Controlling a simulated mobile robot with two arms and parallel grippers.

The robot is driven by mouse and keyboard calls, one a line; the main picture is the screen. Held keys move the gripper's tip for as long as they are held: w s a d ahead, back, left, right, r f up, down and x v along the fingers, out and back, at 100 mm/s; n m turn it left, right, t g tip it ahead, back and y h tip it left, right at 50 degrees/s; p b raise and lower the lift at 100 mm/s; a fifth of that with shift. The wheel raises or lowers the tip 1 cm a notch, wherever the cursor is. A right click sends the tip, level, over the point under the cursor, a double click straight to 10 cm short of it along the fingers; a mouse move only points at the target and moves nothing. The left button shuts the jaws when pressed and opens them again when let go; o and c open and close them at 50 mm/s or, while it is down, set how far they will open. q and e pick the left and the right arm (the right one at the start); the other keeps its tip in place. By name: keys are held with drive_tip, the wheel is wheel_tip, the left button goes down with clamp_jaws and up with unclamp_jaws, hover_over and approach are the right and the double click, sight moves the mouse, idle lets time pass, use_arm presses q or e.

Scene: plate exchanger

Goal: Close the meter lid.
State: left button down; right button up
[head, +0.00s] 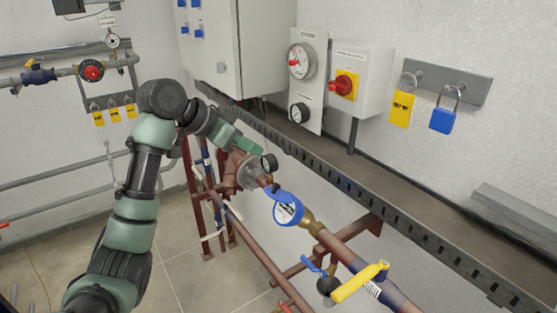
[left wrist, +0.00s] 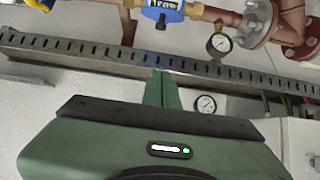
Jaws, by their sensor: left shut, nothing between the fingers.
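The water meter (head: 289,212) has a blue rim and a white face with dark digits, and sits in the copper pipe line at lower centre of the head view. Its blue lid (head: 278,189) stands raised at the top left edge, so the face is uncovered. The meter also shows at the top of the left wrist view (left wrist: 165,12), cut by the edge. My left gripper (head: 258,149) is shut and empty, up and left of the meter and apart from it. Its closed fingers show in the left wrist view (left wrist: 163,90). My right gripper is out of view.
A slotted cable tray (head: 340,180) runs along the wall close behind the gripper. A small pressure gauge (head: 269,162) stands near the fingers. A yellow valve handle (head: 360,283) lies right of and below the meter. Gauges and a red-yellow switch (head: 343,85) are above.

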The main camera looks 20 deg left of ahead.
use_arm(q)
drive_tip(key=p, duration=0.4)
hover_over(278, 184)
wheel_tip(278, 184, down, 6)
drive_tip(key=shift+r, duration=0.25)
drive_tip(key=f, duration=0.1)
drive_tip(key=f+p, duration=0.2)
drive_tip(key=shift+s+a+f, duration=0.1)
drive_tip(key=shift+s+a, duration=0.25)
drive_tip(key=shift+s+a+f, duration=0.2)
drive_tip(key=shift+s+f, duration=0.1)
drive_tip(key=shift+f, duration=0.25)
drive_tip(key=shift+w, duration=0.15)
